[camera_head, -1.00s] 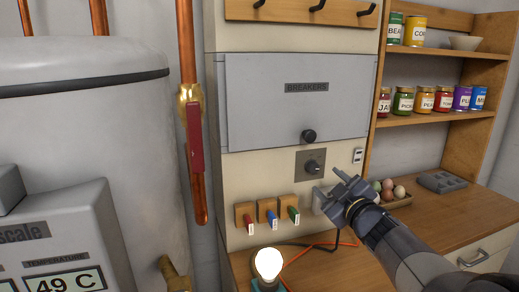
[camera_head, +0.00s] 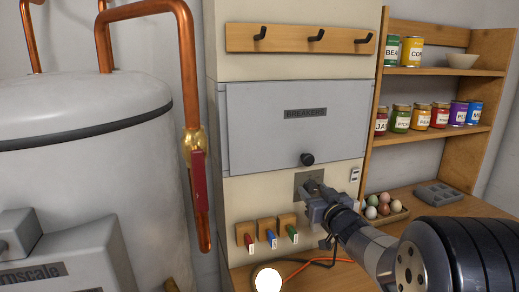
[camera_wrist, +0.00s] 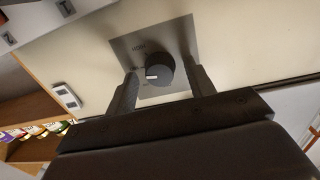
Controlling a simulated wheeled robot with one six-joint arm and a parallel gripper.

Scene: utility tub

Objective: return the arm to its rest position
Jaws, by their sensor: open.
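My gripper (camera_head: 318,194) is in front of the panel below the breaker box in the head view, covering most of a dark knob on a grey plate (camera_head: 303,179). In the wrist view my gripper (camera_wrist: 161,90) is open, its two fingers apart. The black round knob (camera_wrist: 160,69) shows between and beyond the fingertips, with a pale mark on it. I cannot tell whether the fingers touch the plate. Nothing is held. My arm reaches in from the lower right.
The closed breakers cover (camera_head: 293,115) is above. Three coloured tags (camera_head: 270,238) hang below left. A lit bulb (camera_head: 268,280) stands on the counter. Eggs in a tray (camera_head: 383,206), a grey mold (camera_head: 438,193) and jar shelves are right. A copper pipe with red lever (camera_head: 199,182) is left.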

